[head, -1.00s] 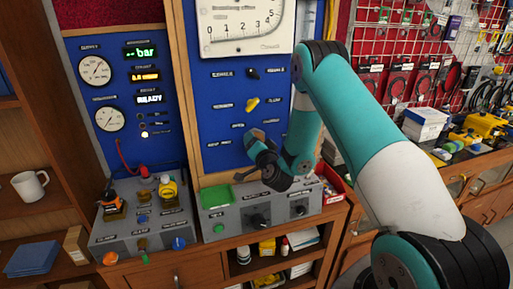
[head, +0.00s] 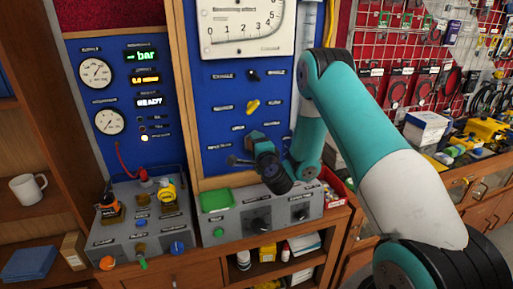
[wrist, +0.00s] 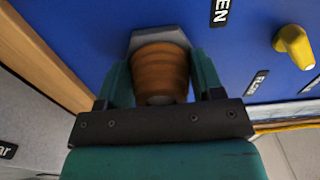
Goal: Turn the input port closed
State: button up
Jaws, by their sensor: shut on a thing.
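In the wrist view my gripper (wrist: 161,88) is shut on an orange-brown ribbed round knob (wrist: 160,70). The knob stands on a grey angular base (wrist: 158,38) against the blue panel, with one finger on each side. I cannot read a name for this knob, so I cannot tell from its label whether it is the input port. In the head view my gripper (head: 257,138) is at the lower part of the blue panel (head: 215,125), and it hides the knob there.
A yellow knob (wrist: 293,45) sits on the same panel to the right; it also shows above my gripper in the head view (head: 252,107). A wooden strip (wrist: 45,55) borders the panel on the left. A grey control box (head: 235,228) with dark knobs stands below.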

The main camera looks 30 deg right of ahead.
jog(key=shift+f+m, duration=0.15)
jog(key=shift+m, duration=0.15)
jog(key=o, duration=0.9)
